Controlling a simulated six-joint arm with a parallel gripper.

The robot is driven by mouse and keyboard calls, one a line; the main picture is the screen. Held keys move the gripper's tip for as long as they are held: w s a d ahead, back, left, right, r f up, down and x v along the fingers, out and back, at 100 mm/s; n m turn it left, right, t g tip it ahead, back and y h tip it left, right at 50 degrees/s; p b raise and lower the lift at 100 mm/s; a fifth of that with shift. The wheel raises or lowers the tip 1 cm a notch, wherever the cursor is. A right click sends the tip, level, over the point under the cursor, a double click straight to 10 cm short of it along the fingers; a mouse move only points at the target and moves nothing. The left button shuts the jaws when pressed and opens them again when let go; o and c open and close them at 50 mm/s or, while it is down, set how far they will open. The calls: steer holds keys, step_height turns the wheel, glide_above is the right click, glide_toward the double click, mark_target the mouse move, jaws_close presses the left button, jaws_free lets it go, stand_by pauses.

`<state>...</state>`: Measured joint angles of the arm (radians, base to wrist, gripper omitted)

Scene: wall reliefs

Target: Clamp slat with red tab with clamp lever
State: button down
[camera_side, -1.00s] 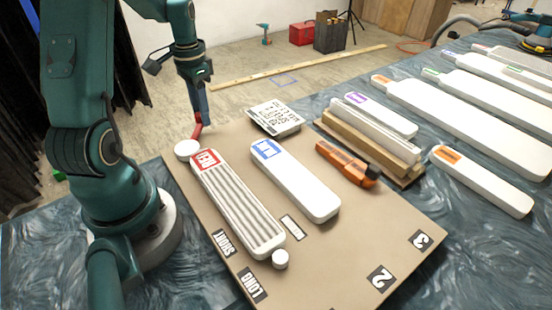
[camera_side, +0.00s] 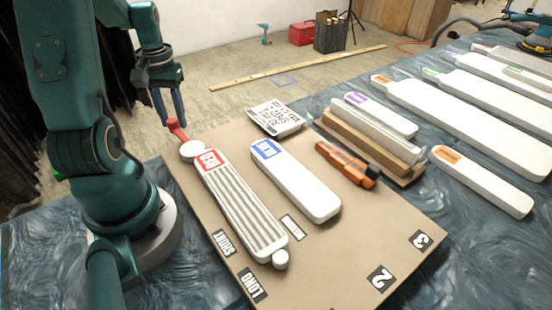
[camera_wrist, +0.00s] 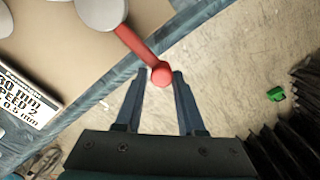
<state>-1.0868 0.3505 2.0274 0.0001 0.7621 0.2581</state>
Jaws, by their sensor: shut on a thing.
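The slat with red tab (camera_side: 240,203) is white and grooved, and lies on the brown board with its red tab at the far end. The clamp lever (camera_side: 177,131) is a red arm on a round white disc (camera_side: 192,151), which sits against or over the slat's red-tab end; contact is unclear. The lever also shows in the wrist view (camera_wrist: 138,45), ending in a red knob. My gripper (camera_side: 176,122) is shut on the lever's knob end, just past the board's far left edge. In the wrist view my gripper (camera_wrist: 160,73) has a finger either side of the knob.
A smaller white knob (camera_side: 281,260) stands at the slat's near end. A blue-tab slat (camera_side: 295,180), an orange tool (camera_side: 346,163) and a white display box (camera_side: 277,117) lie on the board (camera_side: 350,240). More slats lie to the right.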

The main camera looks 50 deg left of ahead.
steer(key=shift+s+n, duration=0.25)
steer(key=shift+n, duration=0.05)
steer(key=c, duration=0.6)
jaws_free()
steer(key=shift+r, duration=2.55)
steer(key=shift+w+d, duration=0.1)
steer(key=w+d+r+m+t+y, duration=0.1)
steer(key=w+d+r+m+t, duration=0.2)
steer(key=d, duration=0.6)
steer(key=w+d+r+m+t, duration=0.1)
steer(key=w+d+r+m, duration=0.1)
steer(key=d+r+m, duration=0.5)
steer(key=shift+t+h, duration=0.5)
steer(key=shift+t, duration=0.3)
steer(key=s+d+f, duration=0.1)
steer(key=d, duration=0.1)
steer(key=s+d+f, duration=0.1)
steer(key=d, duration=0.2)
steer(key=s+d+f, duration=0.1)
steer(key=s+d, duration=0.1)
steer(key=d, duration=0.1)
steer(key=shift+d+f, duration=0.1)
steer(key=shift+f, duration=0.25)
